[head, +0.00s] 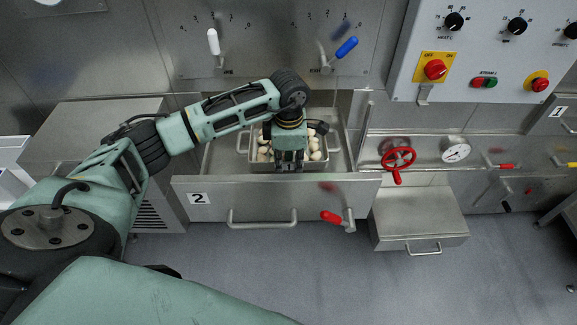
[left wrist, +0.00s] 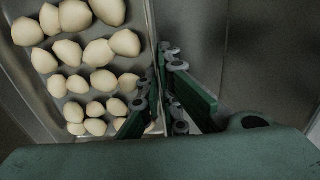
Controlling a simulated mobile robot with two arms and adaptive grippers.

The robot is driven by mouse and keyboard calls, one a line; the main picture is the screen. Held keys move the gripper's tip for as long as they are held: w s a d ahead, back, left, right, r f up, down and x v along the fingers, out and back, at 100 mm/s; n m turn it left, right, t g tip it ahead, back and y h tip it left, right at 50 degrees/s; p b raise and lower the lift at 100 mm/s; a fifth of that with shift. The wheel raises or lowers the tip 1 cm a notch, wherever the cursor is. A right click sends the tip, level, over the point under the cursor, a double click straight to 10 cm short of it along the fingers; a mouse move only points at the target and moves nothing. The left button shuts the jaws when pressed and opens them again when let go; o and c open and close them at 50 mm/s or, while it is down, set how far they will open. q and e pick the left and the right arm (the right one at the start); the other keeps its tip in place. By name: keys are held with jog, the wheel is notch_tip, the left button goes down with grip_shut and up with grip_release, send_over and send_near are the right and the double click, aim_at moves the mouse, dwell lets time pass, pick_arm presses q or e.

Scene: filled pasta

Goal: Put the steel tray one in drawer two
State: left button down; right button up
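The steel tray one (head: 322,167), holding several pale filled pasta pieces, sits inside the open drawer two (head: 260,204). The drawer front carries a "2" label and a bar handle. In the left wrist view, the tray's wall (left wrist: 148,22) and rows of pasta fill the upper left. My left gripper (head: 286,169) points down over the tray's near side and hides part of it. In the left wrist view, its fingers (left wrist: 168,62) converge close to the tray's edge. I cannot tell whether they press on it. My right gripper is out of view.
A red-handled lever (head: 332,217) is by the drawer front, and a red valve wheel (head: 398,158) is to its right. Another steel drawer (head: 420,220) stands open lower right. A control panel (head: 485,45) is above. The floor in front is clear.

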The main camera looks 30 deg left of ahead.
pick_arm(q)
notch_tip(320, 180, down, 2)
jog(key=shift+f, duration=0.45)
jog(key=c, duration=2.2)
grip_release()
jog(key=shift+o, duration=1.1)
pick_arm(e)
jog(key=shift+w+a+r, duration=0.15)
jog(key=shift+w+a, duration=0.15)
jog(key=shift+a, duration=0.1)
